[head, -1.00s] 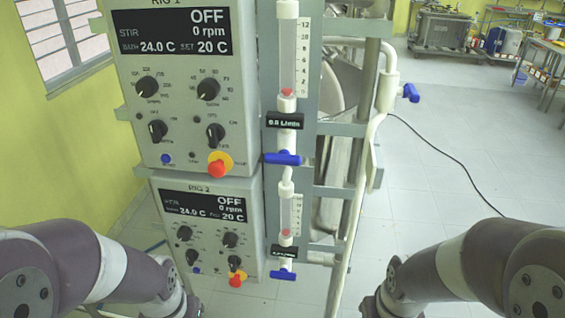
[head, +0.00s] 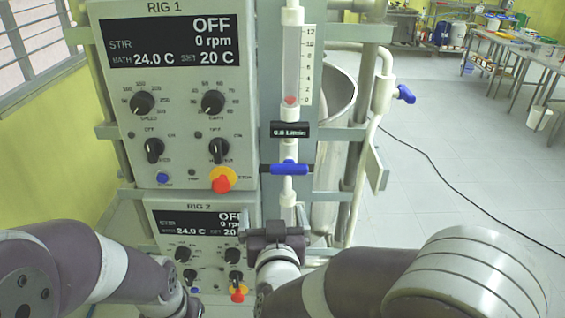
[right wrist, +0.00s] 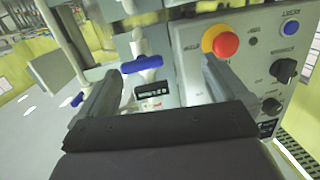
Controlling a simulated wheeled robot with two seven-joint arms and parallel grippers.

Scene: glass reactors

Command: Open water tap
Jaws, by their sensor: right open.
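The blue tap handle (head: 289,169) sits on the white vertical tube just below the upper flow meter's black 0.0 L/min label (head: 289,130). The handle lies crosswise to the tube. My right gripper (head: 275,225) is open and empty, below the handle and apart from it. In the right wrist view the handle (right wrist: 142,64) shows between the spread fingers of the gripper (right wrist: 160,80), beyond their tips, with the label (right wrist: 152,88) under it. A second blue handle (head: 405,93) is on the white pipe at right. The lower meter is mostly hidden. My left gripper is out of view.
The RIG 1 panel (head: 180,90) is left of the tube, with a red stop button (head: 222,184) close to the handle. The button (right wrist: 226,44) is near a finger in the right wrist view. RIG 2 (head: 170,214) is below. Open floor lies right.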

